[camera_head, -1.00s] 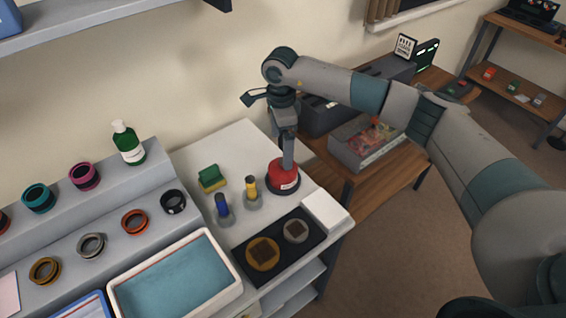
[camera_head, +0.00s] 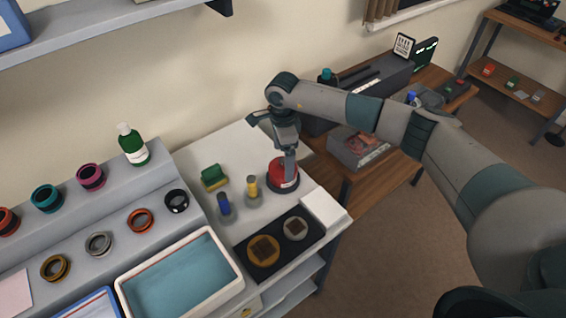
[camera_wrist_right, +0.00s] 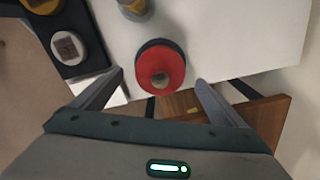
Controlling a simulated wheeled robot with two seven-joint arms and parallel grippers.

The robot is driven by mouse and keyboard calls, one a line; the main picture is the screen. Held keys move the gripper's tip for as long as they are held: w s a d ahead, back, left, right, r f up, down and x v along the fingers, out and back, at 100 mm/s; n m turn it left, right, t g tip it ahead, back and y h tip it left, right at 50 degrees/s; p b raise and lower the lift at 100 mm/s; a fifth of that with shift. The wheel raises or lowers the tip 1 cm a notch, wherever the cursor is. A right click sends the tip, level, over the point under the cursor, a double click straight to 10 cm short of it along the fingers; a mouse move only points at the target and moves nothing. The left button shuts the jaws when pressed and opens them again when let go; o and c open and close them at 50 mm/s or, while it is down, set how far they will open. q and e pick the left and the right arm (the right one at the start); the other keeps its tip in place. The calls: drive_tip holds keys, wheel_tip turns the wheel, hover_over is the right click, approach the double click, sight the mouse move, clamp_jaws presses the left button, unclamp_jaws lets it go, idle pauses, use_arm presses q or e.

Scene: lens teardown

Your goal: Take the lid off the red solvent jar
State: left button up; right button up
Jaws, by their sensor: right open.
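The red solvent jar (camera_head: 279,175) stands upright near the right end of the white bench, with a dark base and a white label. My right gripper (camera_head: 290,180) points down over the jar in the head view. Its two fingers (camera_wrist_right: 159,79) are spread in the wrist view, one to each side of the jar's top, with nothing held. In the head view the fingers hide part of the jar's top. My left gripper is not in view.
A yellow-topped bottle (camera_head: 252,187) and a blue-topped bottle (camera_head: 224,205) stand left of the jar. A green sponge (camera_head: 213,178) lies behind them. A black tray (camera_head: 277,252) with two round parts and a white block (camera_head: 327,209) lie in front. A grey bin (camera_head: 343,153) stands on the wooden table.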

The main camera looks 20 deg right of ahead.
drive_tip(key=shift+f, duration=1.05)
drive_tip(key=c, duration=1.1)
